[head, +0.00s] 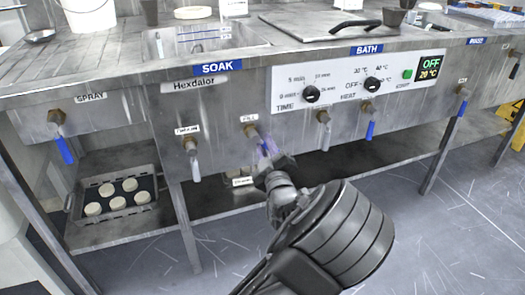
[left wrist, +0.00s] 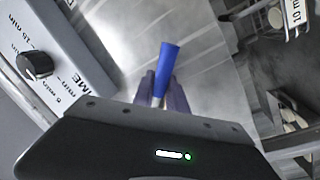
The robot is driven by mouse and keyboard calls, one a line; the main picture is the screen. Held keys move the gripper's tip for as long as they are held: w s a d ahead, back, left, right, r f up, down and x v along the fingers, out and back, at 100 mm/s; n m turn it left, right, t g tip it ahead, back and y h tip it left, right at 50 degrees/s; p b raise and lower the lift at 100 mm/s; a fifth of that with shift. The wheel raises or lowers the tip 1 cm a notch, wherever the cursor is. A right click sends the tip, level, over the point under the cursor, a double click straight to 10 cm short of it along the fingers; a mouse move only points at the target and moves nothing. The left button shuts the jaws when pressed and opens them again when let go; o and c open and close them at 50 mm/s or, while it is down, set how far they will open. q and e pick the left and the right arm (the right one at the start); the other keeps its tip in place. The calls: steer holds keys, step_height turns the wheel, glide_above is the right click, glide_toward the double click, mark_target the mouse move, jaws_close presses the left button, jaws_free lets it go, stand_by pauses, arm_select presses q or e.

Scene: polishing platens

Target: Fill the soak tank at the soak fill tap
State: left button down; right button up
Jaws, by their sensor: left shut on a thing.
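The soak tank (head: 160,45) is the open basin set in the steel bench top behind the blue SOAK label. Level lines are marked on its inner wall; I cannot tell whether it holds liquid. The soak fill tap (head: 252,131) sticks out of the bench front under a small FILL label. My left gripper (head: 267,147) is at this tap, shut on its blue lever handle. The blue handle (left wrist: 168,62) shows between the fingers in the left wrist view, and my left gripper (left wrist: 160,92) spans it. My right gripper is in neither view.
Another tap (head: 191,147) with a pale handle sits left of the fill tap. The spray tap (head: 60,134) is farther left. The bath control panel (head: 340,85) is to the right. A tray (head: 77,207) with several white discs stands on the lower shelf.

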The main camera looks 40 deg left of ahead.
arm_select(q)
steer(key=shift+w+d+r+n+y+b, duration=0.15)
steer(key=shift+r+n+b, duration=0.1)
steer(key=shift+n, duration=0.55)
steer(key=shift+w+d+r+n+y+b, duration=0.1)
steer(key=shift+r+n+y+b, duration=0.1)
steer(key=shift+n, duration=0.6)
steer(key=c, duration=1.3)
jaws_free()
steer(key=p+v, duration=0.2)
steer(key=v, duration=0.5)
steer(key=shift+s+d, duration=0.2)
steer(key=shift+d, duration=0.15)
